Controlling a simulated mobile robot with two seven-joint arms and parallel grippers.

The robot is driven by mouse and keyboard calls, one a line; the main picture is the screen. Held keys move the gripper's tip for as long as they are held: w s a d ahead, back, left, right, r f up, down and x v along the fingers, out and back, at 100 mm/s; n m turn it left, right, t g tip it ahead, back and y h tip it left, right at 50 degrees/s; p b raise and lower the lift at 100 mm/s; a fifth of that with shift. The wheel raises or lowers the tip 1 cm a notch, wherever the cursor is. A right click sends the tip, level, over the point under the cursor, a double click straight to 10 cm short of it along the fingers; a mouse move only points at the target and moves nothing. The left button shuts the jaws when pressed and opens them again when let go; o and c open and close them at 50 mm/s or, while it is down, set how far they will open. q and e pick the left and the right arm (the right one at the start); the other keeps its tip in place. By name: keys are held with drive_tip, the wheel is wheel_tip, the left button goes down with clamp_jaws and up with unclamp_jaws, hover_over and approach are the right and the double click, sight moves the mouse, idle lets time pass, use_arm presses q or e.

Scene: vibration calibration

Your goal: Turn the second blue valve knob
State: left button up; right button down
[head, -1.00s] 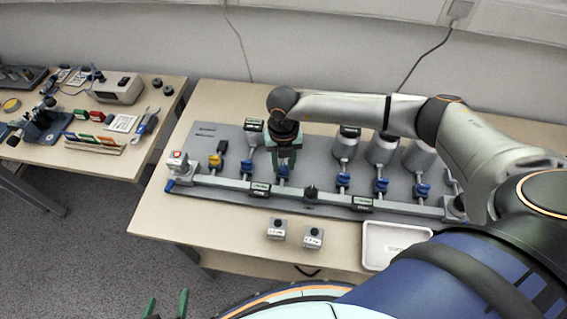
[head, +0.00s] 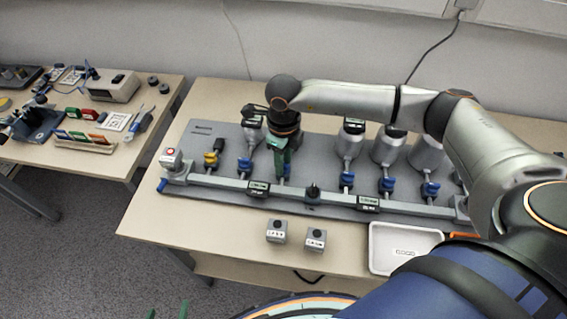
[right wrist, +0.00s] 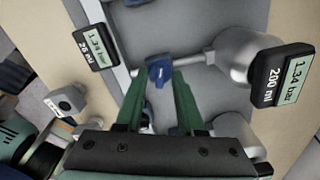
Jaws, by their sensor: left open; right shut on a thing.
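My right gripper (head: 283,166) reaches down over the panel (head: 215,140) at the second blue valve knob from the left, which it mostly hides in the head view. In the right wrist view, its two green fingers have their tips on either side of that blue knob (right wrist: 160,71), shut on it. The knob sits on a thin pipe leading to a grey vessel (right wrist: 236,55) with a display reading 1.34 bar, 200 ml. The first blue knob (head: 245,165) is left of the gripper. My left gripper (head: 168,311) shows only green fingertips, apart and empty, at the bottom edge.
More blue knobs (head: 347,180) stand to the right, below grey vessels. A yellow knob (head: 211,160) is at the left. Two small grey boxes (head: 277,232) and a white tray (head: 400,243) lie in front of the panel. A second table (head: 70,160) with tools is at the left.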

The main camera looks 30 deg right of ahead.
drive_tip(key=shift+f+n+b, duration=0.1)
drive_tip(key=shift+n+b, duration=0.3)
drive_tip(key=shift+n, duration=0.4)
drive_tip(key=shift+n+b, duration=0.35)
drive_tip(key=shift+n, duration=0.25)
use_arm(q)
drive_tip(key=shift+w+d+f, duration=0.4)
drive_tip(key=shift+w+d, duration=0.25)
drive_tip(key=shift+d, duration=0.15)
use_arm(e)
drive_tip(key=shift+n, duration=0.5)
use_arm(q)
drive_tip(key=shift+b, duration=0.3)
drive_tip(key=shift+s, duration=0.1)
use_arm(e)
drive_tip(key=c, duration=0.5)
unclamp_jaws()
wheel_tip(320, 180, up, 13)
drive_tip(key=shift+f, duration=0.1)
